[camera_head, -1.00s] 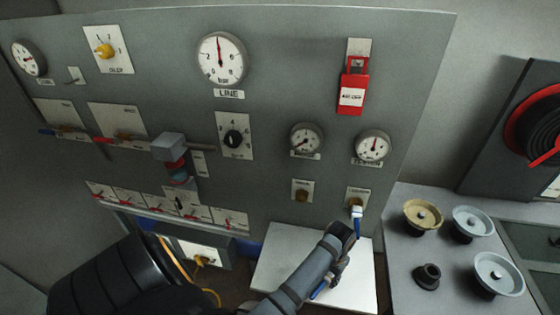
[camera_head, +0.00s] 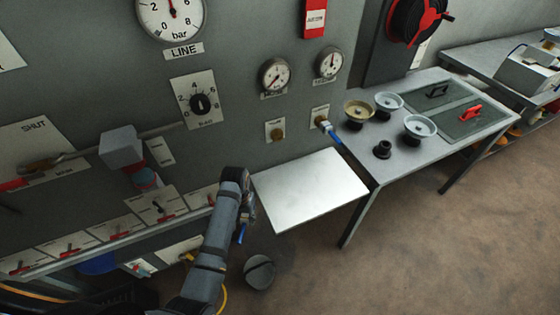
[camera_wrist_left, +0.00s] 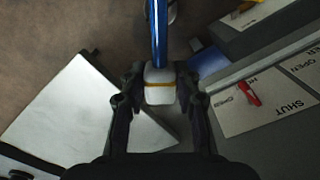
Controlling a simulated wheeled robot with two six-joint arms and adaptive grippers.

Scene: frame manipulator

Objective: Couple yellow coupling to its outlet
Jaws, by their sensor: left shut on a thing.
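My left gripper (camera_head: 245,214) is shut on a white coupling (camera_wrist_left: 160,88) with a yellow-orange band. A blue hose (camera_wrist_left: 158,35) runs from the coupling, and a bit of it shows below the gripper in the head view. The coupling is held in the air, left of the white shelf and below the panel, apart from any outlet. A bare brass outlet (camera_head: 277,133) sits on a pale plate on the panel. To its right, another outlet plate (camera_head: 319,111) has a white coupling with a blue handle or hose (camera_head: 331,132) on it. Small labels are unreadable. My right gripper is not in view.
A white shelf (camera_head: 310,190) juts out below the outlets. A grey bench (camera_head: 362,152) with several round caps stands to the right. Small red-handled valves line the panel's lower edge (camera_head: 60,246). A yellow hose (camera_head: 222,300) hangs low.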

